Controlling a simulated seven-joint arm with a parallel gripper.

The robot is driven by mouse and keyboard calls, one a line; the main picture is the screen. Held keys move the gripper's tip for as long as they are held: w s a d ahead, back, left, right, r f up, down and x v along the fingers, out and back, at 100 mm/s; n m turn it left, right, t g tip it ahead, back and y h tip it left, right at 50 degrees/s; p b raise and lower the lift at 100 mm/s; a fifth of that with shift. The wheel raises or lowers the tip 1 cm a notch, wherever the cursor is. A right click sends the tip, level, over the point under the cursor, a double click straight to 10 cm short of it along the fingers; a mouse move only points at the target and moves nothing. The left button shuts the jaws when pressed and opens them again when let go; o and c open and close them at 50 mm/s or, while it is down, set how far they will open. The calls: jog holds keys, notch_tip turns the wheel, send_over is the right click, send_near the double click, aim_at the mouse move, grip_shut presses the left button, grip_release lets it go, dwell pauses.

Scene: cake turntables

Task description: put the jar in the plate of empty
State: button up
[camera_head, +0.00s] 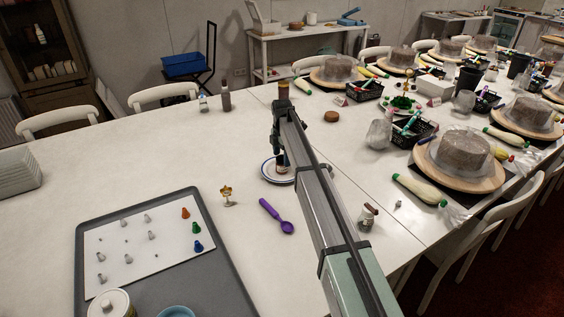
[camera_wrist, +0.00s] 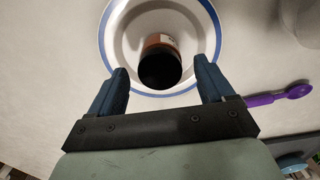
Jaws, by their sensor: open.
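A jar with a dark top and an orange-brown side (camera_wrist: 160,62) is on a white plate with a blue rim (camera_wrist: 110,30) in the wrist view. In the head view the plate (camera_head: 268,174) lies near the middle of the table, partly hidden by my arm, with the jar (camera_head: 282,160) on it. My gripper (camera_wrist: 160,72) is open, with one finger on each side of the jar in the picture. I see no finger clearly touching it, and its height over the jar is hard to tell.
A grey tray (camera_head: 215,245) lies at left front. Cake turntables (camera_head: 460,176) crowd the right. The table's left middle is clear.

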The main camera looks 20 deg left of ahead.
aim_at(282, 158)
notch_tip(282, 158, up, 8)
jog(key=shift+r, duration=0.15)
dwell(0.4)
